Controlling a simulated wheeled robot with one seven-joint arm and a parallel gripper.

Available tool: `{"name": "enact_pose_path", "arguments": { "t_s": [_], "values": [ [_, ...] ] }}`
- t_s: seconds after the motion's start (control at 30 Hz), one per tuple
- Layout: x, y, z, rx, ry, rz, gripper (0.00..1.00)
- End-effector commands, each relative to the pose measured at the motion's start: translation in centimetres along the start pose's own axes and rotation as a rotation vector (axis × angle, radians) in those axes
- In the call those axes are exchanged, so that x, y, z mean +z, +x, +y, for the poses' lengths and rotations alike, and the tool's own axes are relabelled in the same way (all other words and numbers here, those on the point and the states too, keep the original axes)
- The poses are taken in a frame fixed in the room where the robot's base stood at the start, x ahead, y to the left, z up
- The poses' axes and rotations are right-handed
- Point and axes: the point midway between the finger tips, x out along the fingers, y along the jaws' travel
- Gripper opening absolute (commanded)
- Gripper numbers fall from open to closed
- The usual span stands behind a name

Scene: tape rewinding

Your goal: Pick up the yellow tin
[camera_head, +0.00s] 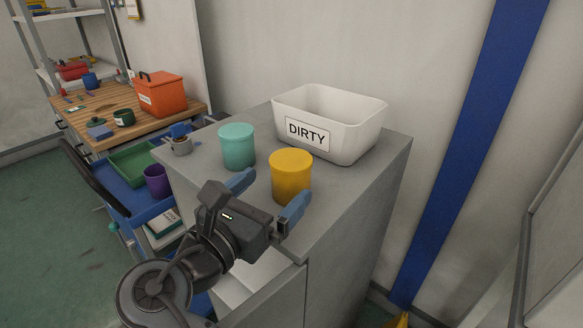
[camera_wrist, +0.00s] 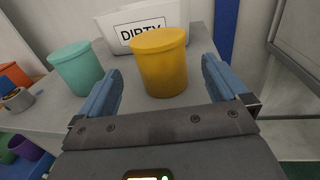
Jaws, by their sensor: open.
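The yellow tin (camera_head: 291,177) stands upright on the grey cabinet top (camera_head: 236,191), in front of the white bin. It also shows in the wrist view (camera_wrist: 160,64), ahead of and between my two blue fingers. My gripper (camera_head: 267,196) is open, with one finger to each side of the tin's near side. In the wrist view my gripper (camera_wrist: 163,84) shows a gap on both sides of the tin, so the fingers do not appear to touch it. Nothing is between the fingers and the tin.
A teal tin (camera_head: 237,147) stands to the left of the yellow tin, close to my left finger. The white bin labelled DIRTY (camera_head: 362,139) is behind. A blue cart (camera_head: 118,195) stands beyond.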

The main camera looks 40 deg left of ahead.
Motion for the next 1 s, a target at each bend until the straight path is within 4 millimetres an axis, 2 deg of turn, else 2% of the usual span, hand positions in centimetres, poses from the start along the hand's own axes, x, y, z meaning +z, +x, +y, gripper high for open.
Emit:
{"name": "enact_pose_path", "arguments": {
  "t_s": [0.5, 0.8, 1.0],
  "values": [
    [0.0, 6.2, -0.1, -0.002, -0.001, 0.001, 1.00],
    [0.0, 6.7, -0.1, -0.001, 0.000, 0.001, 1.00],
    [0.0, 6.7, -0.1, -0.001, 0.000, 0.001, 0.82]
  ]
}}
